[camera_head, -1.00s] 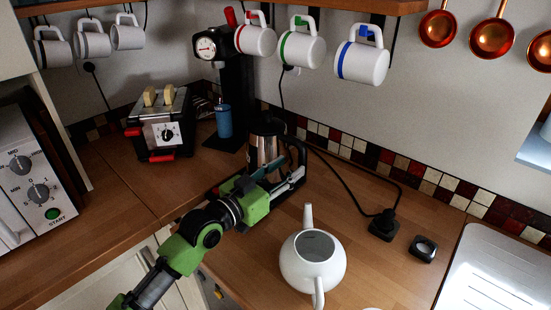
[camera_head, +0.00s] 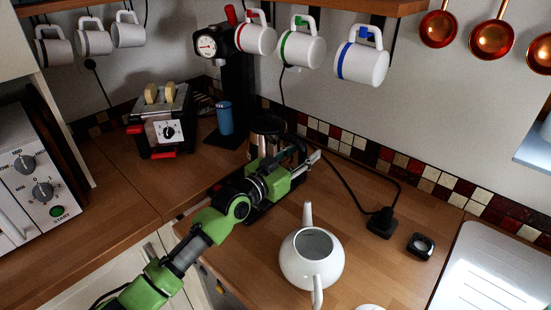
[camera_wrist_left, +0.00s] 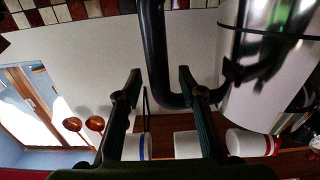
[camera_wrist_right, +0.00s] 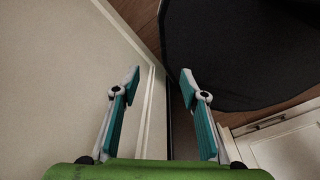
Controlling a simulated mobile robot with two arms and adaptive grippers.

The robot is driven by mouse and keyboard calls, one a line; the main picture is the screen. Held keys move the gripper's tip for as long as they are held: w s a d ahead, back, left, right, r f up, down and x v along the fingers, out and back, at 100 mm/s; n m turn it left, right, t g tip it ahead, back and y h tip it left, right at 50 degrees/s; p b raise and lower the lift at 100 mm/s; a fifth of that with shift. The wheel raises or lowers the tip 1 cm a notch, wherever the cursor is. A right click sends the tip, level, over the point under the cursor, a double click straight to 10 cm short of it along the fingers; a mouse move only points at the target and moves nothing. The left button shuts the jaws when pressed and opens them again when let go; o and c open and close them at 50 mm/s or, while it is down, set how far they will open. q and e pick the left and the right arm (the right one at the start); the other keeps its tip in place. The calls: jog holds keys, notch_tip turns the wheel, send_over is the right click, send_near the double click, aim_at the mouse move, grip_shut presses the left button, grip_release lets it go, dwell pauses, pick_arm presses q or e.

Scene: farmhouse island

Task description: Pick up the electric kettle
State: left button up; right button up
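The electric kettle (camera_head: 267,125), shiny metal with a black handle, stands on the wooden counter near the corner. Its lower part is hidden behind my left gripper (camera_head: 301,160). In the left wrist view the kettle's metal body (camera_wrist_left: 262,75) fills the right side and its black handle (camera_wrist_left: 156,45) hangs in front of my left gripper (camera_wrist_left: 158,84). The fingers are apart, with the lower bend of the handle between or just beyond their tips; I cannot tell the depth or any contact. My right gripper (camera_wrist_right: 159,79) is open and empty, outside the head view.
A white teapot (camera_head: 306,275) stands on the counter right of my left arm. A toaster (camera_head: 163,125) and a blue cylinder (camera_head: 224,118) stand to the left. A black plug and socket (camera_head: 382,223) with a cable lie on the right. Mugs (camera_head: 362,62) hang above.

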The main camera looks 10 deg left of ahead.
pick_arm(q)
jog(key=shift+c, duration=0.4)
grip_shut()
jog(key=shift+r, duration=0.3)
jog(key=shift+w, duration=0.15)
